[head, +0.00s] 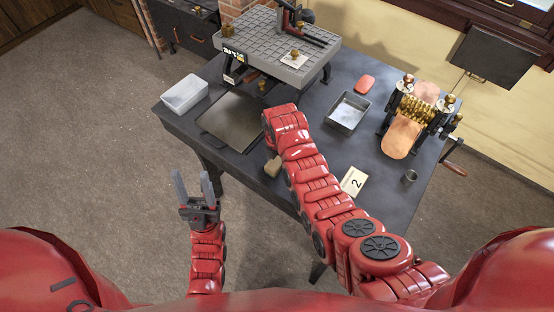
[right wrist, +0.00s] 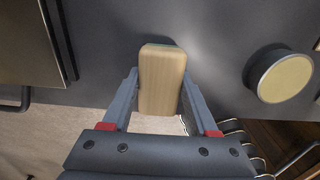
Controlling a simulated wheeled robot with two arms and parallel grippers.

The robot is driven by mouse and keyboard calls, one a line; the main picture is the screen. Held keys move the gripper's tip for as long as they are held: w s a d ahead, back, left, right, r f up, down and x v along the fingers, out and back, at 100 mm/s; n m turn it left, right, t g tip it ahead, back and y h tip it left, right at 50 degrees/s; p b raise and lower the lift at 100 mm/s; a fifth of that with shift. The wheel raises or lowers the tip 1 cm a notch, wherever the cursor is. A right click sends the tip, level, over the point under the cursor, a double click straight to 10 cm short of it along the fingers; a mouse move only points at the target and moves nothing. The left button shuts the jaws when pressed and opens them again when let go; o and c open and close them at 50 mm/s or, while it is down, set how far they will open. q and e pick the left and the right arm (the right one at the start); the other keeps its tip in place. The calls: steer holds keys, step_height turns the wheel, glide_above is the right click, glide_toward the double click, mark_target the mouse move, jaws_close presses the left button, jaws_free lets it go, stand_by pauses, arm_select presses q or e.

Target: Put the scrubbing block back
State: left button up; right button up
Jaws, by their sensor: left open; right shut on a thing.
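The scrubbing block is a small pale wooden block (head: 272,166) near the front edge of the table in the head view. In the right wrist view the wooden block (right wrist: 161,82) stands between the fingers of my right gripper (right wrist: 160,92), which is shut on it. A thin greenish layer shows at its far end. I cannot tell whether it touches the table. In the head view my right arm hides most of that gripper. My left gripper (head: 193,184) is open and empty, over the floor in front of the table.
A grey raised platform (head: 265,45) stands behind.

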mark_target(277, 160)
steer(key=shift+f, duration=0.15)
steer(key=o, duration=1.3)
steer(key=shift+r, duration=0.2)
steer(key=shift+w+r, duration=0.1)
steer(key=shift+r, duration=0.05)
step_height(277, 160, up, 6)
steer(key=shift+r+b, duration=0.1)
steer(key=shift+b, duration=0.9)
step_height(277, 160, up, 6)
steer(key=p, duration=0.6)
steer(key=shift+f, duration=0.25)
